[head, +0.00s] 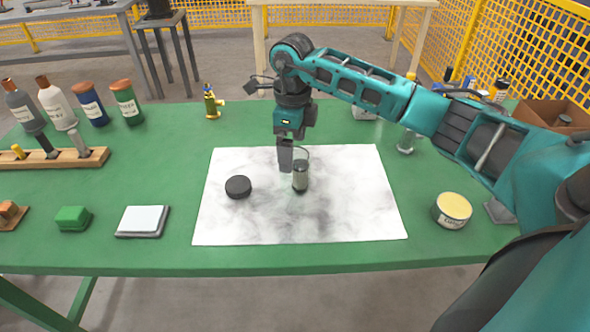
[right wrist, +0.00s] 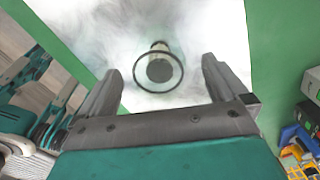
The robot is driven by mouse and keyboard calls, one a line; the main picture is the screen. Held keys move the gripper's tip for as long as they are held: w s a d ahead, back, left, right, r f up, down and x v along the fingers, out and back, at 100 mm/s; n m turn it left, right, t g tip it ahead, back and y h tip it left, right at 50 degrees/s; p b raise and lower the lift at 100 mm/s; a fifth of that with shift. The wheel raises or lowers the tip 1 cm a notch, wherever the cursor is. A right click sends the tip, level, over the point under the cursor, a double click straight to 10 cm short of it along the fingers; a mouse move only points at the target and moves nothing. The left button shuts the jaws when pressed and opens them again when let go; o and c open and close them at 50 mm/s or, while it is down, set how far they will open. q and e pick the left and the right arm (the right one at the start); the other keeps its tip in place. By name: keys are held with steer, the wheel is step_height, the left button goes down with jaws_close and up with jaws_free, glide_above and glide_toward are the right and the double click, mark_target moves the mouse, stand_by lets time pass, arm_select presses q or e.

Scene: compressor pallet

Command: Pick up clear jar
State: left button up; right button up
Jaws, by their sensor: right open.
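A clear jar (head: 301,180) stands upright on a white marbled mat (head: 345,220), with something dark inside its lower part. In the right wrist view the jar's round rim (right wrist: 182,72) shows ahead, between the fingers in the picture. My right gripper (head: 287,162) points down, just above and at the left of the jar in the head view. It is open and empty, and its two fingers (right wrist: 160,68) stand wide apart. I cannot tell whether a finger touches the jar. A black round lid (head: 238,187) lies on the mat to the left. My left gripper is not in view.
Another clear glass vessel (head: 406,143) stands behind my right arm. A yellow-topped tin (head: 452,209) stands at the right. A green block (head: 73,218), a grey-white pad (head: 143,221), a wooden rack (head: 60,159) and several bottles (head: 88,103) are at the left. The mat's front is clear.

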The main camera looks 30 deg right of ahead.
mark_target(295, 162)
steer(key=f, duration=0.4)
steer(key=shift+s+d, duration=0.1)
steer(key=shift+s, duration=0.3)
steer(key=shift+f, duration=0.3)
steer(key=c, duration=1.1)
